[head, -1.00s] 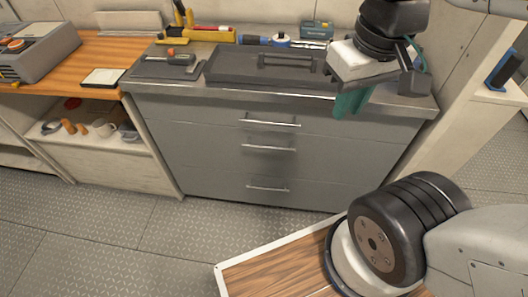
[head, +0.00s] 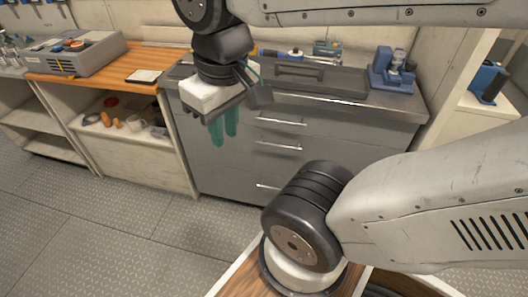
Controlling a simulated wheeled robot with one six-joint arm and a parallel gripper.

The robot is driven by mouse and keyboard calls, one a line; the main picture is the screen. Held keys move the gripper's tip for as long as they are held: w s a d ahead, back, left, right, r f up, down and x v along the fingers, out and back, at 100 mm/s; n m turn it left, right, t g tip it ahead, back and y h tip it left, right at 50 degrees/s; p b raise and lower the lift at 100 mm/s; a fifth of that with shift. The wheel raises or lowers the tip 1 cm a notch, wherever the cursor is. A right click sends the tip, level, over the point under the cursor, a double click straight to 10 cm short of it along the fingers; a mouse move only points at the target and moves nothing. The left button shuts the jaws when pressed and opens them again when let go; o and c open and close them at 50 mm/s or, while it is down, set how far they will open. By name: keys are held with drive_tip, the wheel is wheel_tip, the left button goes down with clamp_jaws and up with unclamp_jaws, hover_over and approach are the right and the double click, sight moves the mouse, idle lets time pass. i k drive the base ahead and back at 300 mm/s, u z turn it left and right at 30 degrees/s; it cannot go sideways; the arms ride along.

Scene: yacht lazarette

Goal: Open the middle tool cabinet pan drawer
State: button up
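The grey tool cabinet (head: 330,135) stands against the back wall with three stacked drawers, all looking shut. The middle drawer (head: 325,159) has a horizontal silver bar handle (head: 278,146). The top drawer handle (head: 281,121) is just above it, and the bottom drawer handle (head: 268,187) is lower, partly behind my arm. My gripper (head: 224,141) hangs fingers down in front of the cabinet's left part, left of the handles. Its two teal fingers show a narrow gap with nothing between them. It appears apart from the middle handle.
A wooden bench (head: 105,65) with shelves below stands to the left. A pale upright panel (head: 455,65) is at the right. The floor (head: 150,235) before the cabinet looks clear.

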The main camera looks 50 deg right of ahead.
sight(270, 151)
drive_tip(key=k, duration=0.6)
drive_tip(key=z, duration=1.05)
drive_tip(key=i, duration=0.5)
drive_tip(key=u, duration=0.05)
